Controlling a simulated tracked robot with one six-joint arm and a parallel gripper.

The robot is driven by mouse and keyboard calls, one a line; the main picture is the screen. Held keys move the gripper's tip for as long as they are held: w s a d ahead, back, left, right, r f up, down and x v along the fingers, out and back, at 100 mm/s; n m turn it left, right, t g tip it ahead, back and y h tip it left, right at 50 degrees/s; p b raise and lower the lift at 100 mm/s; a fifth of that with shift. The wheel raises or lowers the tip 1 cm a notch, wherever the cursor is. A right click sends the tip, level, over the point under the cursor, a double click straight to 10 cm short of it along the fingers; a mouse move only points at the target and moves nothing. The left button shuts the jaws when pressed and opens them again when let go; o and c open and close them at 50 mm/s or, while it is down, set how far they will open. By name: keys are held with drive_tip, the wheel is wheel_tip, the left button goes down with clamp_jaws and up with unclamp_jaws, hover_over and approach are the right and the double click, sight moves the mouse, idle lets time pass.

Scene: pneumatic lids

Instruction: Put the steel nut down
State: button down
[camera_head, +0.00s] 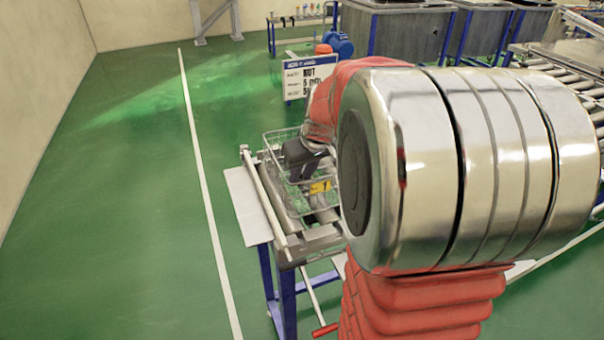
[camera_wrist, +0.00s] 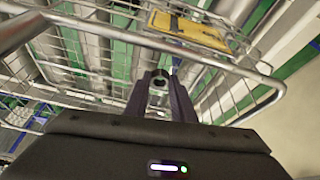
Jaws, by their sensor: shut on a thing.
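My gripper (camera_head: 309,170) points down into a wire basket (camera_head: 283,187) on a roller stand; the head view shows its dark body but not its fingertips clearly. In the wrist view, the two dark fingers (camera_wrist: 159,92) are shut on a small metallic steel nut (camera_wrist: 159,82), held between their tips. The basket's wire rim (camera_wrist: 150,42) crosses close in front of the fingers. The nut is hidden in the head view. I cannot tell whether the nut touches the basket floor.
A yellow label (camera_head: 320,187) hangs on the basket and also shows in the wrist view (camera_wrist: 190,30). The roller stand (camera_head: 262,195) has blue legs. A white sign (camera_head: 309,76) stands behind it. Green floor (camera_head: 130,200) is clear to the left. My arm blocks the right side.

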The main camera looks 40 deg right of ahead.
drive_tip(key=c, duration=1.5)
unclamp_jaws()
drive_tip(key=shift+r, duration=0.1)
drive_tip(key=v, duration=1.2)
drive_tip(key=shift+s, duration=0.15)
